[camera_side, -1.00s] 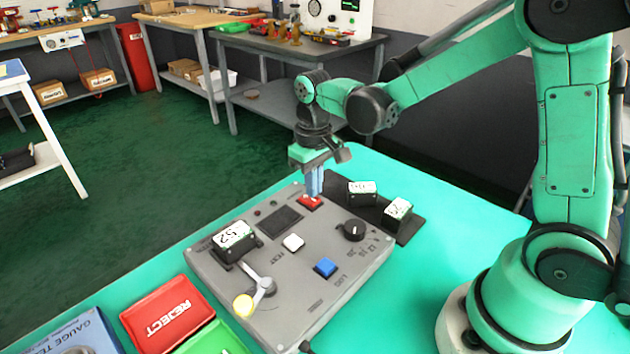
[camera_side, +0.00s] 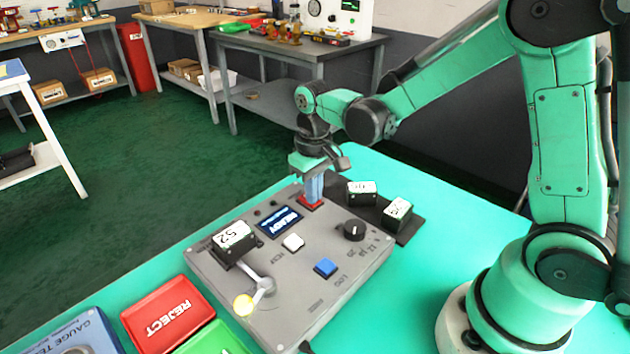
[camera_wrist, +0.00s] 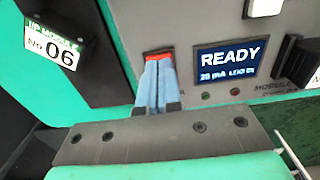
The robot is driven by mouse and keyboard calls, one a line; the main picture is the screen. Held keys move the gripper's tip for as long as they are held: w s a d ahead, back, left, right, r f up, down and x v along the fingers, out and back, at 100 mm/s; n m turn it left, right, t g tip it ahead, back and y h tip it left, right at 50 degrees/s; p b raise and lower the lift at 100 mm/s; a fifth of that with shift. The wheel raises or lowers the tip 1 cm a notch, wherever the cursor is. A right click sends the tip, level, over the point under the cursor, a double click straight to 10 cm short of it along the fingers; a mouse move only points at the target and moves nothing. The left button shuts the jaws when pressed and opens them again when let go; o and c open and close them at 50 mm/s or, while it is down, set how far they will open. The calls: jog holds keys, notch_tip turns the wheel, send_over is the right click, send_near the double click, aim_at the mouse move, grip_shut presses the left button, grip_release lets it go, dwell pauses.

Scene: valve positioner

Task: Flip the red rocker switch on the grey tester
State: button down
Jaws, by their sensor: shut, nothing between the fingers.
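The grey tester (camera_side: 330,295) lies on the green table. Its red rocker switch (camera_side: 304,204) is at the far edge of the panel, partly hidden by my fingers. It also shows in the wrist view (camera_wrist: 157,55), just beyond the fingertips. My gripper (camera_side: 312,198) is shut and empty, pointing down with its blue fingertips at the switch, seemingly touching it. In the wrist view the two blue fingers (camera_wrist: 158,62) lie side by side. The tester's display (camera_side: 279,222) is lit and reads READY in the wrist view (camera_wrist: 228,57).
White (camera_side: 293,242) and blue (camera_side: 325,267) buttons and a black dial (camera_side: 354,230) are on the panel. Two modules stand on a dark tray (camera_side: 410,228) at right. A red REJECT bin (camera_side: 160,312) is at left.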

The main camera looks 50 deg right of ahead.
jog(key=shift+r, duration=3.5)
jog(key=shift+s+r, duration=0.1)
jog(key=s+a+r+t, duration=0.1)
jog(key=s+t, duration=0.6)
jog(key=shift+r, duration=0.3)
jog(key=shift+a, duration=0.1)
